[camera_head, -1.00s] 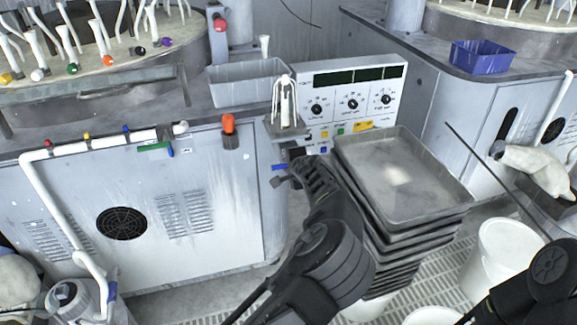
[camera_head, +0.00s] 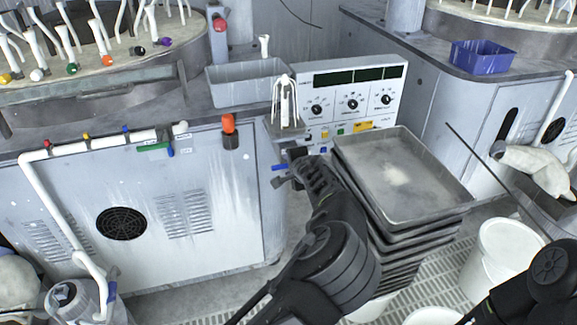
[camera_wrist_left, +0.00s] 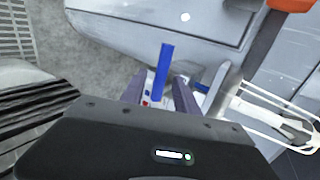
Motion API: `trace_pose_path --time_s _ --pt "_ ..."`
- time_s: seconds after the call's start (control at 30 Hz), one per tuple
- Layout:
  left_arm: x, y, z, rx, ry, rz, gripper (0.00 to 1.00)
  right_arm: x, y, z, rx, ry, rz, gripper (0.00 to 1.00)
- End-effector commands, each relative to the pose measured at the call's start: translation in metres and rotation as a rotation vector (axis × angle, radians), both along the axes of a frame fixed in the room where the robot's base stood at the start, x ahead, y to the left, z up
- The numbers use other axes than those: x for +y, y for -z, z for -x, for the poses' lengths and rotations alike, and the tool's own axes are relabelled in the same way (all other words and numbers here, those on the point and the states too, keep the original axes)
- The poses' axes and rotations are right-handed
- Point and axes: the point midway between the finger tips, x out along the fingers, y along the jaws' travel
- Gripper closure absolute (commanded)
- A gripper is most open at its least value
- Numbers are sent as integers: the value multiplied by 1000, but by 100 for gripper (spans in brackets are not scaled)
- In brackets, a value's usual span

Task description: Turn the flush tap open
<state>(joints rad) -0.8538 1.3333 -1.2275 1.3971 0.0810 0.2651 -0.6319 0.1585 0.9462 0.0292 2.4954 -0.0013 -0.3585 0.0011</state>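A blue tap lever (camera_head: 280,167) sticks out to the left from under the small metal shelf between the tub and the control panel. In the left wrist view the blue lever (camera_wrist_left: 163,72) stands between the two fingers of my left gripper (camera_wrist_left: 158,90). Gaps show beside the lever, so the fingers look open around it and not clamped. In the head view my left gripper (camera_head: 292,179) is at the tap, and its tips and the tap body are partly hidden. My right arm shows at the lower right, but its gripper is out of view.
A stack of grey trays (camera_head: 452,192) stands close to the right of my left forearm. The control panel (camera_head: 328,84) with knobs is behind. An orange-red part (camera_head: 229,123) sits on the cabinet front to the left. White buckets (camera_head: 497,262) stand on the floor.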

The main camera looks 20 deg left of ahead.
Motion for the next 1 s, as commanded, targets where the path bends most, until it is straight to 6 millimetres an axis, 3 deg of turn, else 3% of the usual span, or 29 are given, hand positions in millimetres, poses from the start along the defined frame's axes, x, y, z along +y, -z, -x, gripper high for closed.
trace_pose_path --time_s 0.4,0.87,1.0 --pt "-28 -33 42 0 1 0 63 0 8 0 0 0 0 56" --pt "-29 -35 45 0 1 -1 63 0 7 0 0 0 0 56" --pt "-25 -27 47 11 -8 9 63 0 7 0 0 0 0 56"
